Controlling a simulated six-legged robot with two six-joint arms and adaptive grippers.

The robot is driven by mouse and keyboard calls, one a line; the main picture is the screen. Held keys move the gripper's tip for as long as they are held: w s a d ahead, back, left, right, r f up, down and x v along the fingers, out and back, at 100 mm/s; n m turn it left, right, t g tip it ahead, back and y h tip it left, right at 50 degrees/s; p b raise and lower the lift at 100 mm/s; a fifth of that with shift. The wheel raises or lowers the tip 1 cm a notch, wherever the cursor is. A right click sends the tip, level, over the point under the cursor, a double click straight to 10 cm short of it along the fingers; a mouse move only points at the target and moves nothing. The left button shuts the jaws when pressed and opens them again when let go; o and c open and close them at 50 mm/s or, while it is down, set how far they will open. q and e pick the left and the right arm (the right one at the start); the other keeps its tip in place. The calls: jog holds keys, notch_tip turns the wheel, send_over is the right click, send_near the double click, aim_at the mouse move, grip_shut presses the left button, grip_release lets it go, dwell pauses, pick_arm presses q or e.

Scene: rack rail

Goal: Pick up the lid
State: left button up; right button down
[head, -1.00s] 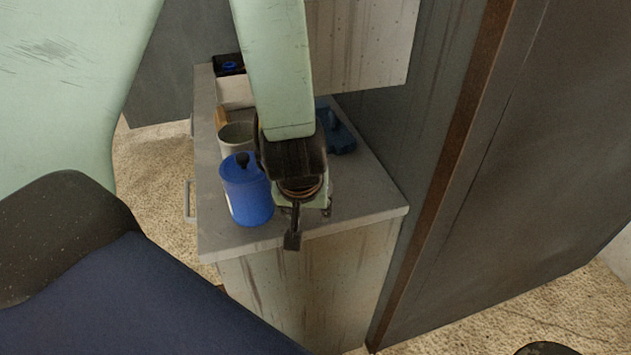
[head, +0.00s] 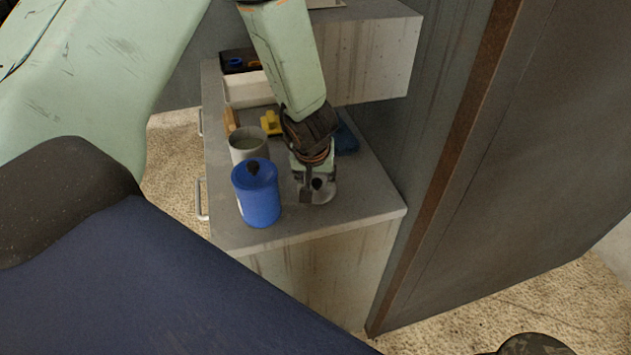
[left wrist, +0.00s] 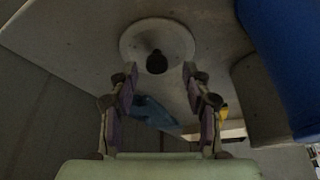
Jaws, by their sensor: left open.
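The lid (head: 322,195) is a pale grey disc with a dark knob. It lies on the grey cabinet top, right of the blue canister (head: 258,200), and my left gripper partly covers it in the head view. In the left wrist view the lid (left wrist: 133,41) shows whole at the top, its knob facing me. My left gripper (head: 313,184) is open and empty over the lid. In the left wrist view its fingers (left wrist: 161,73) stand either side of the knob's line, with the knob just beyond the tips. My right gripper is not in view.
A grey cup (head: 249,152), a yellow object (head: 270,123) and a blue cloth-like thing (head: 346,138) are on the cabinet top (head: 365,205). A white bin (head: 247,91) stands behind. A wall box (head: 372,62) overhangs the back, and a dark panel (head: 500,190) stands to the right.

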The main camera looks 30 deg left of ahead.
pick_arm(q)
jog(key=shift+w+a+f+b, duration=0.1)
jog(key=shift+f+b, duration=0.25)
jog(key=shift+f, duration=0.2)
jog(key=shift+w+d, duration=0.2)
jog(key=shift+d, duration=0.2)
jog(key=shift+c, duration=0.4)
jog(key=shift+s+a, duration=0.15)
jog(key=shift+a, duration=0.2)
jog(key=c, duration=0.5)
jog(key=shift+d, duration=0.25)
grip_shut()
